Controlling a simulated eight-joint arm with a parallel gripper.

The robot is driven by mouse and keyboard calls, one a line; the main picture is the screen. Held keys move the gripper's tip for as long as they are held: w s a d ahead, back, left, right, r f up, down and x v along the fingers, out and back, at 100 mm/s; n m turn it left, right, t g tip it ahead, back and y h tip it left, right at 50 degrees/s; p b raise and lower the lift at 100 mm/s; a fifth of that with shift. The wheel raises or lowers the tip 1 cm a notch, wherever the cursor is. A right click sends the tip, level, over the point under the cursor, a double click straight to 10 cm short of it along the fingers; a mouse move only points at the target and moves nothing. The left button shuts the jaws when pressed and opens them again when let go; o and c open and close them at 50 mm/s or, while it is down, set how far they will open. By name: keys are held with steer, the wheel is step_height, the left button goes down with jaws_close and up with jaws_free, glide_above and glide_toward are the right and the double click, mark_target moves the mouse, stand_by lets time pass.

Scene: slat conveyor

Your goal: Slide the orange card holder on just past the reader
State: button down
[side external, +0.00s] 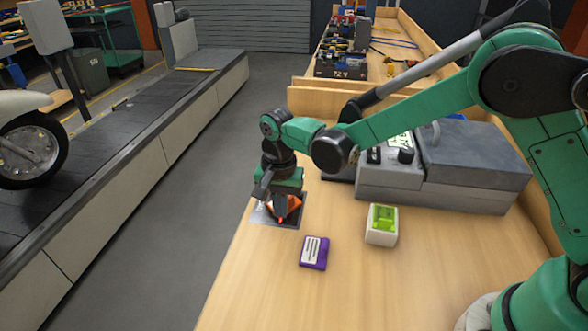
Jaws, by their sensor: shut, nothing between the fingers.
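The orange card holder (297,203) is mostly hidden behind my gripper, with a bit of orange showing to the right of the fingers. It is at a dark flat plate (289,223) near the table's left edge; I cannot tell exactly how it sits on it. My gripper (281,215) points down there, shut and empty, with its tips low beside the orange holder. Whether they touch it is unclear.
A purple card holder with a white label (314,252) lies on the wooden table (300,300), right of and nearer than my gripper. A grey machine (435,185) stands behind the white box. The slat conveyor (110,145) runs beyond a floor gap at left. The table front is clear.

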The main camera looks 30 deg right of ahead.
steer(key=shift+w+d, duration=0.15)
steer(key=shift+d, duration=0.05)
steer(key=w+d, duration=0.7)
steer(key=shift+w+d, duration=0.1)
steer(key=shift+w, duration=0.05)
stand_by(0.4)
